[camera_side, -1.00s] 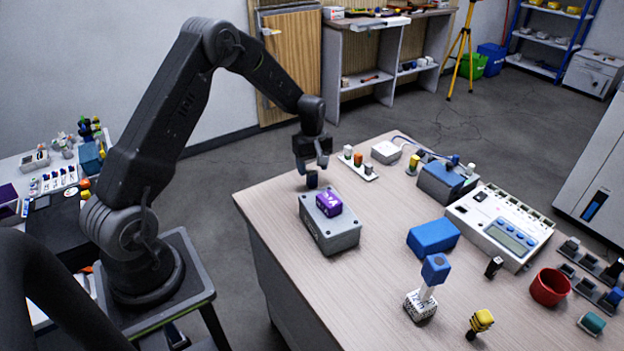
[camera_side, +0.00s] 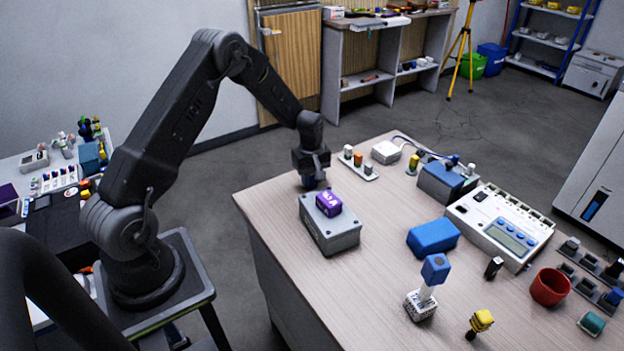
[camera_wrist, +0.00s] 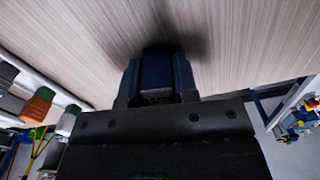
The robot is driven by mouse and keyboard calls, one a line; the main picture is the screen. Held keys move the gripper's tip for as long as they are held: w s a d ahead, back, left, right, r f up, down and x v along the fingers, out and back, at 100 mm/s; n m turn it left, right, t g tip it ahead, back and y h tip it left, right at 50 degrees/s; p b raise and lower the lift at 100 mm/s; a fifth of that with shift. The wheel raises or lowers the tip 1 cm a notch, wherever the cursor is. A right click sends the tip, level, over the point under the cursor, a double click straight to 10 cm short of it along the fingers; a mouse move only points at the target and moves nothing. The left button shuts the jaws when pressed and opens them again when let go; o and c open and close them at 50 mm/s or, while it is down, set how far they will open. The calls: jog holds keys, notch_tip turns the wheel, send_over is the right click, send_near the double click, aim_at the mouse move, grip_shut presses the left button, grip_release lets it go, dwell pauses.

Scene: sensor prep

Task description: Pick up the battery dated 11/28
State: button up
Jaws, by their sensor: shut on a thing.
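My gripper (camera_side: 313,182) is low at the back left of the table, behind the grey box. It is shut on a small dark blue block (camera_wrist: 157,70), which shows between the fingers in the wrist view. I take this block to be the battery, but no date can be read on it. The block is close to the table top, and I cannot tell whether it touches it. In the side view the gripper mostly hides the block.
A grey box (camera_side: 333,240) with a purple block (camera_side: 328,203) on top stands just in front of my gripper. A white strip with several small coloured pieces (camera_side: 358,163) lies to the right. A blue case (camera_side: 433,236) and a white meter (camera_side: 500,226) are further right.

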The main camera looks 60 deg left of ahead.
jog(key=shift+c, duration=1)
jog(key=shift+r, duration=0.15)
